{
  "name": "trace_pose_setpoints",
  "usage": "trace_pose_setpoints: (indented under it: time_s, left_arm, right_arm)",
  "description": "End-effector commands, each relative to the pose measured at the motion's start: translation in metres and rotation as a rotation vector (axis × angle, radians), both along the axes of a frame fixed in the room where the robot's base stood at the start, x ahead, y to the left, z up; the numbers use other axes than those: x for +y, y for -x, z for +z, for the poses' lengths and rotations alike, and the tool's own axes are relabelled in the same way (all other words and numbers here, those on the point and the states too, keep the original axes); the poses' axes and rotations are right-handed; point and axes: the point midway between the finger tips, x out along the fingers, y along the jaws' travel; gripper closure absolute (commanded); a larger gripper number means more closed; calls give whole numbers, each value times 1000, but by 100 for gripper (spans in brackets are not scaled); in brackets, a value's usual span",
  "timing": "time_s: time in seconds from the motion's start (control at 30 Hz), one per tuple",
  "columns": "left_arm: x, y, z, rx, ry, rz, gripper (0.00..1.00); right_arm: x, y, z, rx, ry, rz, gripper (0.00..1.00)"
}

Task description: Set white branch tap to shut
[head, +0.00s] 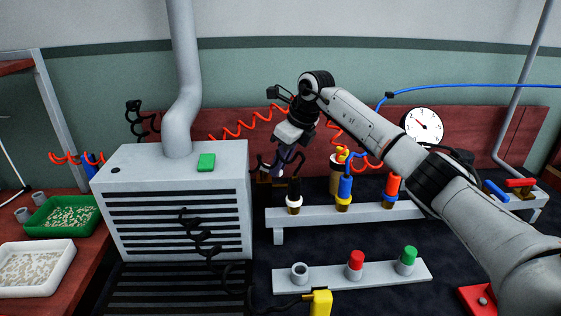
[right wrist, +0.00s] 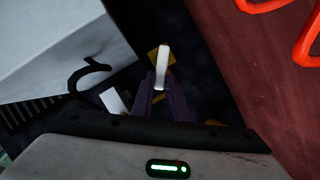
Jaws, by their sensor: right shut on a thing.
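My right gripper (head: 284,165) reaches down behind the bench rail, to the right of the grey vented box. In the right wrist view its purple fingers (right wrist: 157,98) are shut on a white tap handle (right wrist: 162,68). Brass-coloured parts (right wrist: 154,56) show beside the handle. The handle stands nearly lengthwise in that view; the pipe under it is dark, so its open or shut position cannot be told. In the head view the gripper and dark surroundings mostly hide the tap. My left gripper is not in view.
The grey vented box (head: 125,170) stands close on the left, with a green block (head: 206,161) on top. A rail (head: 320,216) holding several coloured tools is in front. Red coiled hoses (head: 240,128) hang along the red back panel. Taps with blue (head: 495,190) and red (head: 520,183) handles are far right.

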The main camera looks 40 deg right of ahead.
Motion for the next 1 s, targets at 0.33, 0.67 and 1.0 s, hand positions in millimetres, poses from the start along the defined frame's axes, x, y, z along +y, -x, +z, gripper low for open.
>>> trace_pose_setpoints:
  time_s: [0.33,0.67,1.0]
  left_arm:
    - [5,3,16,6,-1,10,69]
    - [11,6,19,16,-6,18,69]
    - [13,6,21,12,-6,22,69]
  right_arm:
    - [15,3,4,-2,3,-280,100]
    - [32,1,3,-4,1,-585,100]
    - [44,-3,2,-3,-1,-822,100]
